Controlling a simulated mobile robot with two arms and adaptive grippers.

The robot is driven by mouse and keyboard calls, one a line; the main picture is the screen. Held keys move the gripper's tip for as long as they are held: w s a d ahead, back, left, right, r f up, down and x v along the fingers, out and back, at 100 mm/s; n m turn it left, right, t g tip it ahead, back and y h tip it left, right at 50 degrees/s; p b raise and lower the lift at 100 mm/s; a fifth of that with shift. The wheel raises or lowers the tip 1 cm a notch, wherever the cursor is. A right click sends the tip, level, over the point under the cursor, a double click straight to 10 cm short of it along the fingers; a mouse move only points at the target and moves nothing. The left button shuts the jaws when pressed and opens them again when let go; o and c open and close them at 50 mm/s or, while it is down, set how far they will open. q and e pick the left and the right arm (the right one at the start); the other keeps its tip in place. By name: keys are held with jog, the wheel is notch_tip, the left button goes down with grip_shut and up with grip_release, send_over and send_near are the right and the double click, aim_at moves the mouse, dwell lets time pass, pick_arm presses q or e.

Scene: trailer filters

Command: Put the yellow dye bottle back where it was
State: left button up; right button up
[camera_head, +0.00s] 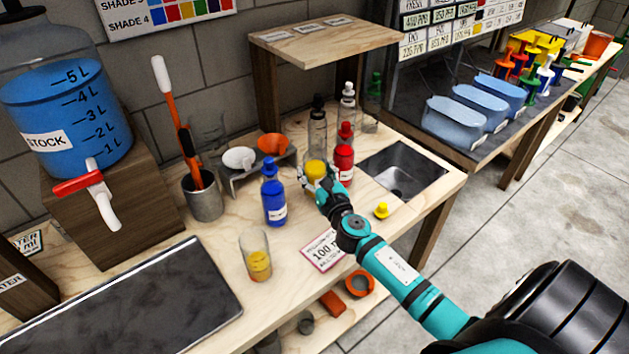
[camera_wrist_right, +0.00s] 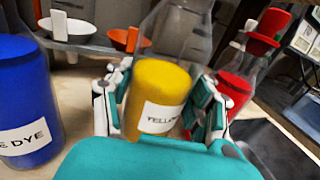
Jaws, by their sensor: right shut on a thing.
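The yellow dye bottle (camera_wrist_right: 160,95) is clear glass with yellow liquid low down and a white label reading "YELLO…". My right gripper (camera_wrist_right: 160,108) is shut around its lower part, a finger on each side. In the head view, the right gripper (camera_head: 318,180) and the yellow bottle (camera_head: 315,168) are at the counter's back, between the blue dye bottle (camera_head: 273,195) and the red dye bottle (camera_head: 344,160). The bottle looks about upright; whether its base touches the counter is hidden. A loose yellow stopper (camera_head: 381,210) lies on the counter to the right. My left gripper is not in view.
A glass (camera_head: 257,262) with yellow liquid stands in front of the blue bottle. A sign card (camera_head: 323,250) lies near the front edge. A sunken basin (camera_head: 402,172) is at the right.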

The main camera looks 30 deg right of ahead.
aim_at(315, 181)
jog(key=shift+w+f+b, duration=0.15)
jog(key=shift+f+b, duration=0.85)
jog(key=shift+f, duration=0.75)
jog(key=shift+f, duration=0.1)
jog(key=o, duration=1.5)
jog(key=shift+r, duration=0.2)
jog(key=b+v, duration=0.1)
jog(key=v, duration=1)
jog(key=shift+f, duration=0.15)
jog(key=shift+s, duration=0.55)
